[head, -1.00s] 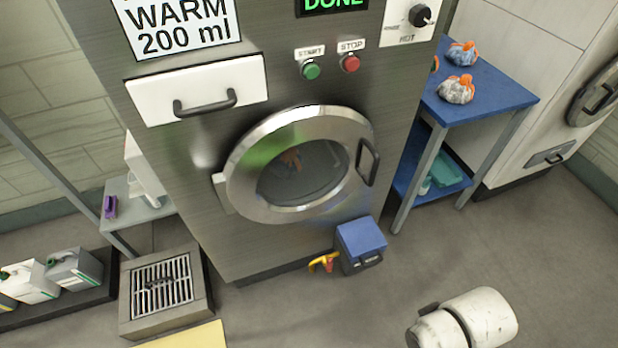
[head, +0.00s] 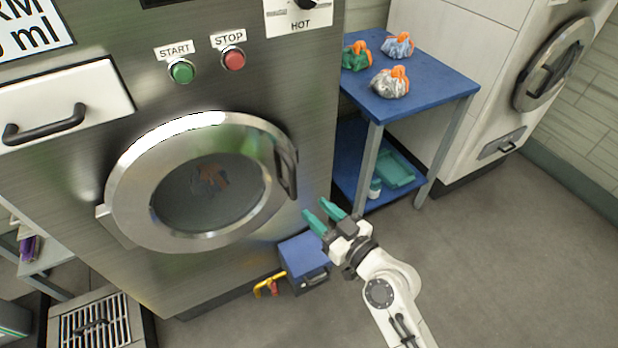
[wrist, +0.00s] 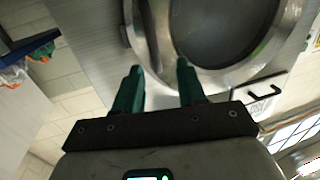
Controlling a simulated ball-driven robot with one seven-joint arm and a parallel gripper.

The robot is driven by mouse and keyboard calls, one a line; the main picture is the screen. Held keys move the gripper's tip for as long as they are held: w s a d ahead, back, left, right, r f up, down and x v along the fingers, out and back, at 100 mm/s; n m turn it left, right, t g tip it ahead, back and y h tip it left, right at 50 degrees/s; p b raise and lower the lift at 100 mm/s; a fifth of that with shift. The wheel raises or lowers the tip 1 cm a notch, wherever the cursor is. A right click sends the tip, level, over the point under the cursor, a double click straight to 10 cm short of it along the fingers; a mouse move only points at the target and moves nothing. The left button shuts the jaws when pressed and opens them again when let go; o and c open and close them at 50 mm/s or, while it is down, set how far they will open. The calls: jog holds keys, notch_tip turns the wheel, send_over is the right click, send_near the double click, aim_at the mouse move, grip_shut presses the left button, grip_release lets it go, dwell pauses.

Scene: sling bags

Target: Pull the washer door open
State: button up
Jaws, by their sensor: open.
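The washer door (head: 118,205) is round, with a wide steel ring and dark glass; it looks shut against the steel washer front. Something orange-brown shows dimly behind the glass. Its dark handle (head: 286,172) is upright on the right side of the ring. My gripper (head: 321,214) has green fingers, is open and empty, and is below and to the right of the handle, apart from it. In the wrist view, my gripper's fingers (wrist: 157,76) point toward the door ring (wrist: 224,78), with the handle's dark bar (wrist: 128,37) near the left finger.
A blue box (head: 303,254) and a yellow-red item (head: 268,285) are on the floor below the door. A blue table (head: 440,88) with several tied bags stands to the right. START (head: 181,71) and STOP (head: 233,59) buttons are above. Floor at right is clear.

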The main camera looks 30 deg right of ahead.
aim_at(295, 183)
jog(key=shift+h, duration=0.3)
jog(key=w, duration=0.3)
jog(key=w+p, duration=0.1)
jog(key=w, duration=0.3)
jog(key=w+a+p, duration=0.1)
jog(key=w, duration=0.3)
jog(key=shift+a+r, duration=0.1)
jog(key=shift+r, duration=0.05)
jog(key=shift+c, duration=0.4)
grip_shut()
